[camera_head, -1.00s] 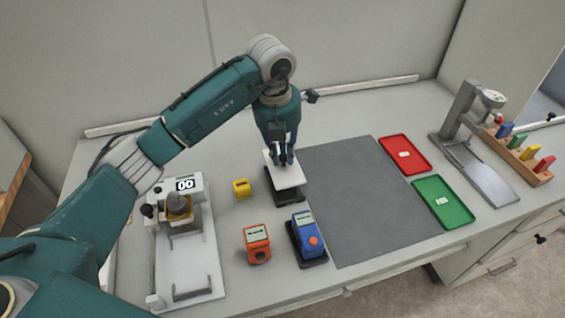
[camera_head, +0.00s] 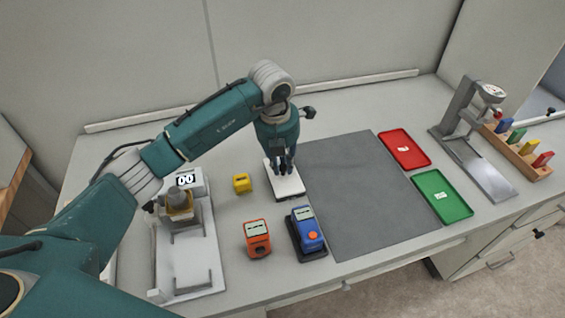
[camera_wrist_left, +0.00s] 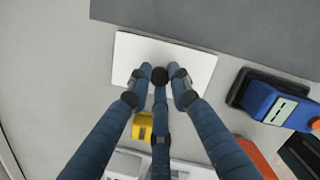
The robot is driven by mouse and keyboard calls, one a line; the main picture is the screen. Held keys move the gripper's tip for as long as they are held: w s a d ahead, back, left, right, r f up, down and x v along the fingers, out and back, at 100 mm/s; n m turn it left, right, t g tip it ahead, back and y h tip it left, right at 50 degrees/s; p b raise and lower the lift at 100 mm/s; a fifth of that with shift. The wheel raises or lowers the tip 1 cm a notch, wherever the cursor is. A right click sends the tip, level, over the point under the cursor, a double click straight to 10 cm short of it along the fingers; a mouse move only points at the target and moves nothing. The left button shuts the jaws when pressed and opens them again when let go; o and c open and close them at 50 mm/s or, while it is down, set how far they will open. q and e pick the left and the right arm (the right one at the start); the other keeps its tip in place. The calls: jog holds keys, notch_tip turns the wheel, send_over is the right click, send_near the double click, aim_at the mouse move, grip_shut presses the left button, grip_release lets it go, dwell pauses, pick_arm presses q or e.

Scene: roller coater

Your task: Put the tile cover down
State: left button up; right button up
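The tile cover (camera_head: 291,187) is a flat white plate with a dark round knob (camera_wrist_left: 159,75). In the head view it sits low over a dark base, of which only a thin edge (camera_head: 290,199) shows beneath it. I cannot tell whether the two touch all round. My left gripper (camera_head: 283,170) points down at the cover's middle. In the left wrist view the fingertips of my left gripper (camera_wrist_left: 160,72) are drawn in around the knob, and the cover (camera_wrist_left: 195,65) spreads out under them. My right gripper is not in view.
A grey mat (camera_head: 360,195) lies right of the cover. A yellow block (camera_head: 241,183), orange device (camera_head: 257,238) and blue device (camera_head: 307,230) stand close by. A white machine (camera_head: 190,255) is at left. Red (camera_head: 404,149) and green (camera_head: 442,196) trays lie at right.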

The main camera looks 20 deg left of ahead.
aim_at(279, 178)
pick_arm(q)
jog(key=o, duration=0.4)
jog(key=shift+r+p, duration=0.5)
jog(key=shift+r, duration=0.05)
jog(key=shift+r+b, duration=0.3)
jog(key=shift+r, duration=0.1)
notch_tip(279, 178, up, 11)
jog(key=s+b, duration=0.1)
jog(key=b, duration=0.1)
jog(key=shift+s+a, duration=0.2)
jog(key=shift+s, duration=0.2)
jog(key=shift+f, duration=0.1)
